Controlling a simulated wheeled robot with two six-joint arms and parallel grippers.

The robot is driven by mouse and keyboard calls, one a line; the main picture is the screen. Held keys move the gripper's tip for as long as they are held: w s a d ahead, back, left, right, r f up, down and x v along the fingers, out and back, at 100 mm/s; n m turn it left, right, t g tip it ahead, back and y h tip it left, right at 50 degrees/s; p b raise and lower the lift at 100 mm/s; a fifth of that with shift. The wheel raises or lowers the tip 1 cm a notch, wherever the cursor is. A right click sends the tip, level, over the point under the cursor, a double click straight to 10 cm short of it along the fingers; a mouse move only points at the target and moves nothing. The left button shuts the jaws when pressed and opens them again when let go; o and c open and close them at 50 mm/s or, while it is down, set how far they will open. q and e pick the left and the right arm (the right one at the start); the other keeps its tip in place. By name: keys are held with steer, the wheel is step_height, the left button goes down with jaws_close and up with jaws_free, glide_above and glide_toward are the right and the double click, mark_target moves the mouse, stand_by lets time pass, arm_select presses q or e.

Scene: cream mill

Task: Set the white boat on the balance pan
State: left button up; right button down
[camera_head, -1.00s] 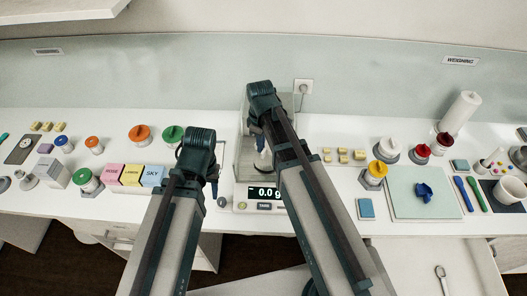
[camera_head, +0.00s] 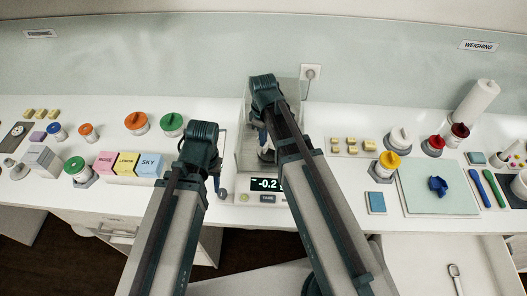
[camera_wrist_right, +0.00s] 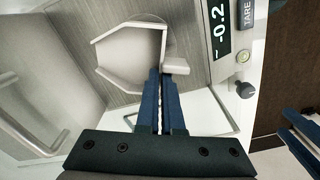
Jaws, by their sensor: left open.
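The balance (camera_head: 241,199) stands mid-bench with a clear shield around its pan; its display reads -0.2. My right gripper (camera_wrist_right: 163,75) reaches down inside the shield. Its blue fingers are close together at the pale tab of the white boat (camera_wrist_right: 118,30), an angular white-rimmed shape. The round grey pan (camera_wrist_right: 145,48) shows at the boat; whether the boat rests on it or hangs just above I cannot tell. In the head view my right arm mostly hides the boat. My left gripper (camera_head: 218,184) is open beside the shield's left side.
Pink, yellow and blue blocks (camera_head: 128,164) and lidded jars (camera_head: 137,123) stand left of the balance. A yellow-lidded jar (camera_head: 387,163) and a pale green mat (camera_head: 420,206) with a dark blue piece (camera_head: 438,185) are at right. The shield's walls stand close around my right gripper.

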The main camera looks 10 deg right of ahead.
steer(key=shift+f+b, duration=1.85)
steer(key=shift+f, duration=0.25)
steer(key=shift+r, duration=0.1)
steer(key=c, duration=1.1)
jaws_free()
steer(key=shift+o, duration=0.2)
